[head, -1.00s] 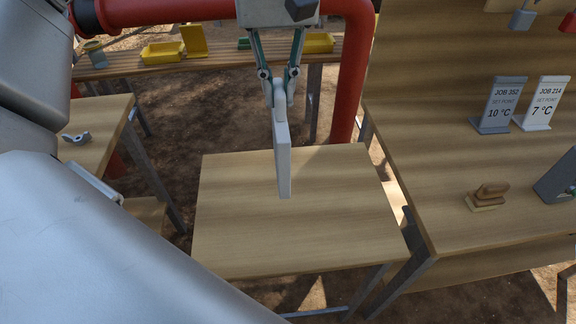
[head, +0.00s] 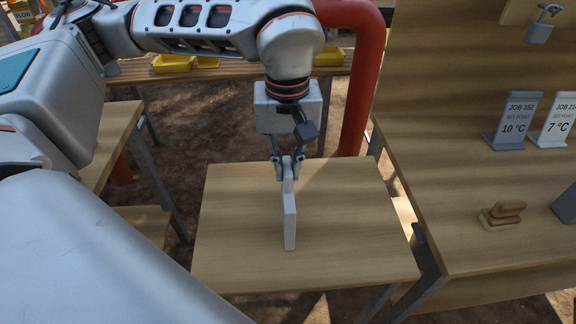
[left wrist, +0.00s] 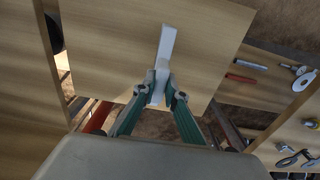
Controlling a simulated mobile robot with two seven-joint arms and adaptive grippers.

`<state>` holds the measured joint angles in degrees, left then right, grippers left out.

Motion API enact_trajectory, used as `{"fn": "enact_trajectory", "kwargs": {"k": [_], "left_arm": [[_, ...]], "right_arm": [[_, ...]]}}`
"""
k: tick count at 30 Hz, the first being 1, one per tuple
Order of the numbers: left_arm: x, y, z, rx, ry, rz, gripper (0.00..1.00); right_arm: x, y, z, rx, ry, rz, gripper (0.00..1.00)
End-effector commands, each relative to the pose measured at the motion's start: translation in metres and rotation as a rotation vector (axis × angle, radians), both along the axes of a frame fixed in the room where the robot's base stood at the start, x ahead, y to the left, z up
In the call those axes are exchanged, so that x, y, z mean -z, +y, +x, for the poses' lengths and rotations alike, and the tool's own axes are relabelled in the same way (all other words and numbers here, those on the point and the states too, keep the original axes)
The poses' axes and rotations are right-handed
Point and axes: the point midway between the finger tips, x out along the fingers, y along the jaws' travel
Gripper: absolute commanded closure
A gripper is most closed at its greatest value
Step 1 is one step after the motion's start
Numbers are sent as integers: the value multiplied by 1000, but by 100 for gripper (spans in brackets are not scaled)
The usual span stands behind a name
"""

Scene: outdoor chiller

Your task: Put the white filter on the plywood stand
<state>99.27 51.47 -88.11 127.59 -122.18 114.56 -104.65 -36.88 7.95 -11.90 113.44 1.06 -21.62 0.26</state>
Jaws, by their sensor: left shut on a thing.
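The white filter (head: 290,222) is a thin upright slab, seen nearly edge-on in the head view. My left gripper (head: 287,172) is shut on its top and points down. The filter is over the middle of the plywood stand (head: 235,215), a low table with metal legs. Its lower edge looks close to the top, but I cannot tell whether it touches. In the left wrist view the filter (left wrist: 166,45) stretches away from the fingertips (left wrist: 159,95), over the plywood surface (left wrist: 110,40). My right gripper is not in view.
A higher bench (head: 470,190) on the right holds two job signs (head: 515,122) and a wooden stamp-like block (head: 502,215). A red pipe (head: 362,90) rises behind the stand. Yellow bins (head: 172,64) sit on a rear bench. The stand's top around the filter is clear.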

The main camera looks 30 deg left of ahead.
Motion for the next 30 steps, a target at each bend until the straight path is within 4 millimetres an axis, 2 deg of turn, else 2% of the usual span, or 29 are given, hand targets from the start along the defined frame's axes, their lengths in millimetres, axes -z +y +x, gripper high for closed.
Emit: {"fn": "enact_trajectory", "kwargs": {"k": [11, 12, 14, 24, 30], "left_arm": [[4, 0, 0, -1, -1, -1, 100], [4, 0, 0, -1, -1, 0, 83], [4, 0, 0, -1, -1, 0, 72], [2, 0, 0, -1, -1, 0, 72], [-18, 0, 1, -1, -6, -1, 72]], "right_arm": [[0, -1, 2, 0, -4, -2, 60], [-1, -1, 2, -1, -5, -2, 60], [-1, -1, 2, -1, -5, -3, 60], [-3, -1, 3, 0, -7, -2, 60], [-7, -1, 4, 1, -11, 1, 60]]}}
